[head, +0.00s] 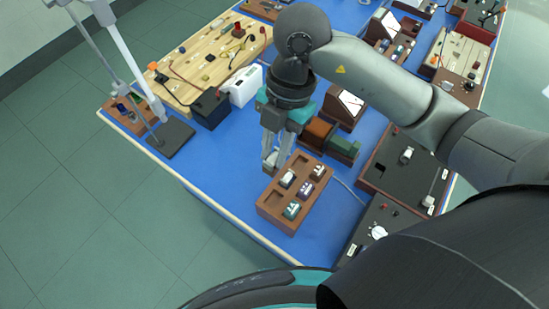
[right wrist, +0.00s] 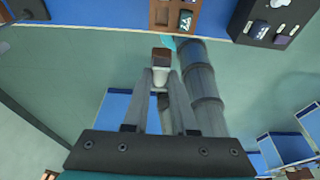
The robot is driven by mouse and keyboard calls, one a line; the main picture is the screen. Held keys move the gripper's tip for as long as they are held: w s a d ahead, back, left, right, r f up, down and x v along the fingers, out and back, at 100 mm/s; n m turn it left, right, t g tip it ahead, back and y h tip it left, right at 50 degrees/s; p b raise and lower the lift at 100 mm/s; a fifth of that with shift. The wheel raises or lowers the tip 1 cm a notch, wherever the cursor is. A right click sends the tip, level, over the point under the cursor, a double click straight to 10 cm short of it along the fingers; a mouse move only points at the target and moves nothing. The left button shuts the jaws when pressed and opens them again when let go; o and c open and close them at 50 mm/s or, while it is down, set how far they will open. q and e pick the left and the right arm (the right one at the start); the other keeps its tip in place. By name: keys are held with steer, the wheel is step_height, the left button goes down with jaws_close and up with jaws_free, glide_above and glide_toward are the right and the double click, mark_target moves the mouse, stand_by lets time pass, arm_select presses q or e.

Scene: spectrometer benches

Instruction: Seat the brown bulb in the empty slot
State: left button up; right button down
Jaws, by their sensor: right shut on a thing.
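My right gripper (head: 270,162) is shut on the brown bulb, just behind the left part of a brown wooden rack. In the right wrist view the bulb (right wrist: 161,56) shows a brown end and a pale body between the fingertips (right wrist: 161,76). The rack (head: 270,210) stands near the front edge of the blue bench. It holds a white-and-dark piece (head: 287,179), a pale-topped piece (head: 318,170), a purple-marked piece (head: 306,188) and a teal one (head: 292,210). My left gripper is out of view.
A brown-and-green device (head: 343,148) stands right behind the rack. A black instrument panel (head: 385,185) lies to the right. A dark stand base (head: 170,138) is further left. Blue bench is bare left of the rack.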

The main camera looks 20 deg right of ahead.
mark_target(270, 159)
steer(key=shift+r+p, duration=1.4)
steer(key=shift+r, duration=0.3)
